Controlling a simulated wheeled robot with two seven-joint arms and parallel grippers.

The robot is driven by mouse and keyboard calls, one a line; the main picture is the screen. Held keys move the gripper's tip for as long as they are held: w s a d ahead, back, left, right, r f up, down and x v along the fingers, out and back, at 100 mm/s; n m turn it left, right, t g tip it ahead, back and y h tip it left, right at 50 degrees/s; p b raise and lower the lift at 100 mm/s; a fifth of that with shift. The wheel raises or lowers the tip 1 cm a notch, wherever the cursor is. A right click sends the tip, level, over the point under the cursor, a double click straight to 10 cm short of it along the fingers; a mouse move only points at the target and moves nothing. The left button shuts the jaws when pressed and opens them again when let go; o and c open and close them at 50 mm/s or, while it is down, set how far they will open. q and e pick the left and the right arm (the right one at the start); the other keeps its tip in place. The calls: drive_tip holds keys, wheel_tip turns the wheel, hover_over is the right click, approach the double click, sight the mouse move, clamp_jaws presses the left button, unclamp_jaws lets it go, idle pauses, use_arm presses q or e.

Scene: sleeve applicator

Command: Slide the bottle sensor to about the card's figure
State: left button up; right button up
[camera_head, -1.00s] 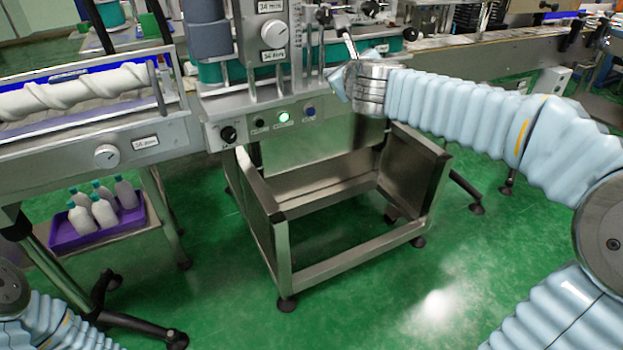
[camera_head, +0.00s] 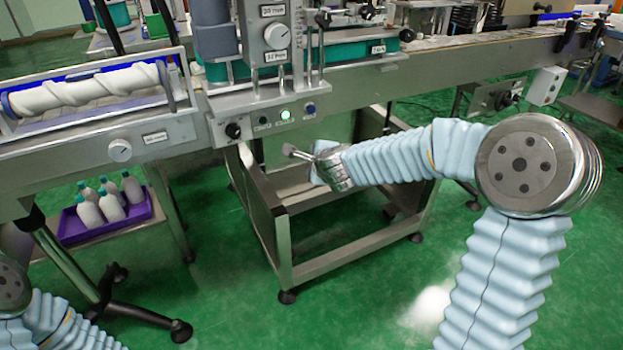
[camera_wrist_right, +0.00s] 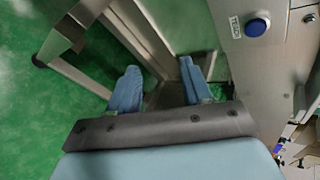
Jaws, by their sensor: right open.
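My right gripper (camera_head: 300,155) is below the control panel, in front of the machine's open frame. In the right wrist view its two blue fingers (camera_wrist_right: 159,86) are spread with nothing between them. I cannot pick out the bottle sensor or the card for certain. Small black clamps (camera_head: 368,11) sit above the conveyor, right of the machine column, apart from the gripper. White labels with small print show on the column (camera_head: 277,56) and on the teal block (camera_head: 378,48); their figures are too small to trust. My left gripper is outside the view.
The control panel (camera_head: 263,128) has a black knob, a lit green button and a blue button (camera_wrist_right: 256,27), close to the right gripper. The conveyor (camera_head: 460,55) runs right. A purple tray of white bottles (camera_head: 140,208) stands at lower left. Green floor is open at front.

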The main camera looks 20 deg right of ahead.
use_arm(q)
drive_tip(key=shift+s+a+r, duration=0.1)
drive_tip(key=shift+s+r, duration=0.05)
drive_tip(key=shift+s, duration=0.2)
use_arm(e)
drive_tip(key=shift+s+a+f+n+g+y, duration=0.1)
drive_tip(key=shift+s+a+f+n, duration=0.2)
drive_tip(key=shift+f, duration=0.4)
drive_tip(key=shift+s+a+f+n+g+y, duration=0.15)
drive_tip(key=shift+a+f+n, duration=0.15)
drive_tip(key=shift+f, duration=0.35)
drive_tip(key=shift+s+a+f+n+g+y, duration=0.1)
drive_tip(key=shift+s+a+f+n, duration=0.1)
drive_tip(key=shift+f+n, duration=0.35)
drive_tip(key=shift+f, duration=0.15)
